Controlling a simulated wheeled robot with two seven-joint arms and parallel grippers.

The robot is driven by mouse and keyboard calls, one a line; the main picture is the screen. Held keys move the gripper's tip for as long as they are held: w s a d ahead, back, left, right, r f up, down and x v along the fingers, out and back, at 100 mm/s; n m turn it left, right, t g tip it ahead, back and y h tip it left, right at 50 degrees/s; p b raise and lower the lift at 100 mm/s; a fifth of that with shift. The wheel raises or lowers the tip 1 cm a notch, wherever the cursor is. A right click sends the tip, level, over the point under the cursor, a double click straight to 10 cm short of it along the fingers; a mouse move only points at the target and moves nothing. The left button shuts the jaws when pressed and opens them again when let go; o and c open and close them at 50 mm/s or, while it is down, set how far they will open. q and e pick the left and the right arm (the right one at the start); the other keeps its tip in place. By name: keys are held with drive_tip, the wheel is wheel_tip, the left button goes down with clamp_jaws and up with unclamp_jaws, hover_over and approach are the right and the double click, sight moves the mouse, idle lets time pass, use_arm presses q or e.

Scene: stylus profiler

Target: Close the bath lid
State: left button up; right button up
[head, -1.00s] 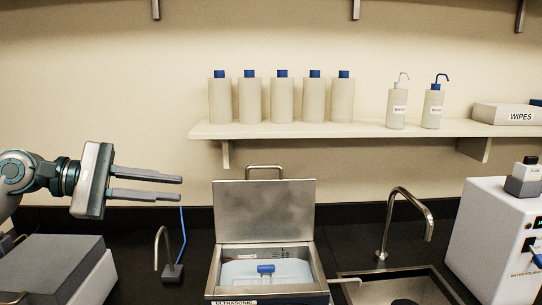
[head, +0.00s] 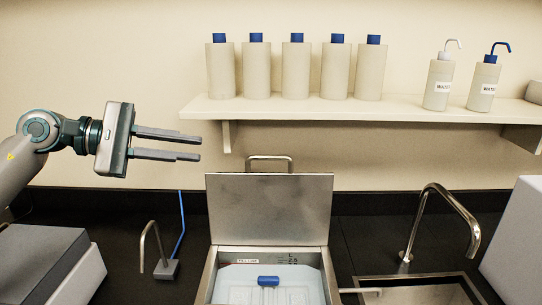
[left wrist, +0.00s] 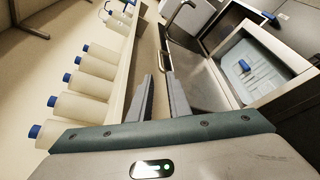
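The bath lid (head: 270,209) is a flat steel panel standing up at the back of the ultrasonic bath (head: 211,279), so the bath is open. A bar handle (head: 270,158) shows above the lid's top edge. Inside the bath is a pale tray with a blue grip (head: 268,281); both show in the left wrist view too, with the blue grip (left wrist: 244,66) at the right. My left gripper (head: 201,147) is up and left of the lid, apart from it, fingers pointing right. Its two fingers (left wrist: 159,74) are parted with nothing between them. My right gripper is out of view.
A wall shelf (head: 340,111) with several blue-capped bottles (head: 297,70) and two wash bottles hangs above. A small tap (head: 163,262) stands left of the bath, and a sink with a tall faucet (head: 440,205) stands right. A grey-topped box (head: 40,262) is at lower left.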

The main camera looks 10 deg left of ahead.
sight(266, 156)
use_arm(q)
drive_tip(key=p+x, duration=0.8)
drive_tip(key=x, duration=0.8)
drive_tip(key=shift+w+d+r+p, duration=0.1)
drive_tip(key=shift+w+p, duration=0.05)
drive_tip(key=shift+p, duration=0.25)
drive_tip(key=shift+w+d+f, duration=0.25)
drive_tip(key=shift+d+f, duration=0.05)
drive_tip(key=shift+d, duration=0.2)
clamp_jaws()
